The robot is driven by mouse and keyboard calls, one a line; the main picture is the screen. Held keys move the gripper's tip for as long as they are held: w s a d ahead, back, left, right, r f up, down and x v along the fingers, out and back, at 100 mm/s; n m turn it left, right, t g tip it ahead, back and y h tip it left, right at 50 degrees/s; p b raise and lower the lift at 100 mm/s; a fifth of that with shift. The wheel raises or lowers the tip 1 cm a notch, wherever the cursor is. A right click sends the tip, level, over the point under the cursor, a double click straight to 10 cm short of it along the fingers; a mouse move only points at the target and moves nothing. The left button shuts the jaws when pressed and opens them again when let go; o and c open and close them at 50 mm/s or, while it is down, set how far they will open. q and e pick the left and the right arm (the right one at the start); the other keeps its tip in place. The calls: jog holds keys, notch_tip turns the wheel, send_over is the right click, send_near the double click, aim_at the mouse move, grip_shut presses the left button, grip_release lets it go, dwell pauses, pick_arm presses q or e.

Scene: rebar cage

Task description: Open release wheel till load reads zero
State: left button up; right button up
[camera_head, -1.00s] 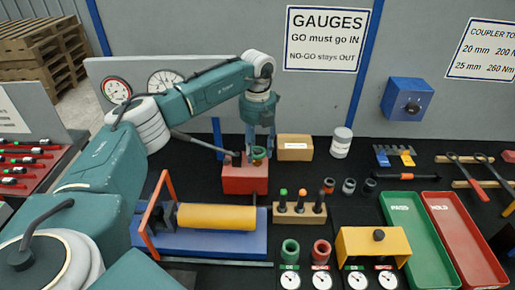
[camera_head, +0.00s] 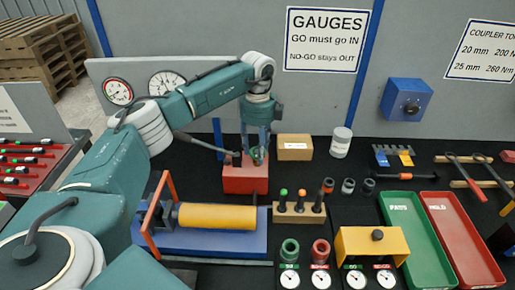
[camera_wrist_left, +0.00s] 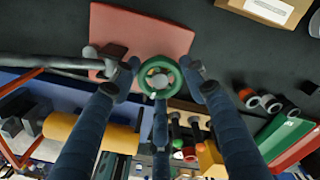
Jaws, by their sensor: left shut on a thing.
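The green release wheel (camera_head: 257,158) sits on top of the red pump block (camera_head: 245,182). It also shows in the left wrist view as a green ring (camera_wrist_left: 159,76) over the red block (camera_wrist_left: 150,33). My left gripper (camera_head: 257,150) points down from above, its blue fingers (camera_wrist_left: 160,90) closed around the wheel's rim. Two dial gauges stand on the grey panel behind my left arm: one with a red ring (camera_head: 117,92) and a larger one (camera_head: 166,83), partly covered by the arm. Their readings are too small to tell. My right gripper is out of view.
A dark pump lever (camera_head: 205,145) runs left from the block. A cardboard box (camera_head: 295,147) stands close right of it. In front lie the yellow cylinder (camera_head: 215,217) on its blue base and a wooden plug rack (camera_head: 300,213). Green (camera_head: 415,235) and red (camera_head: 462,240) trays lie right.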

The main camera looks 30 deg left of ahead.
pick_arm(q)
jog(key=shift+n, duration=0.8)
jog(key=o, duration=1.2)
jog(key=shift+d, duration=0.1)
jog(key=shift+c, duration=0.2)
jog(key=shift+r, duration=0.15)
notch_tip(320, 180, up, 12)
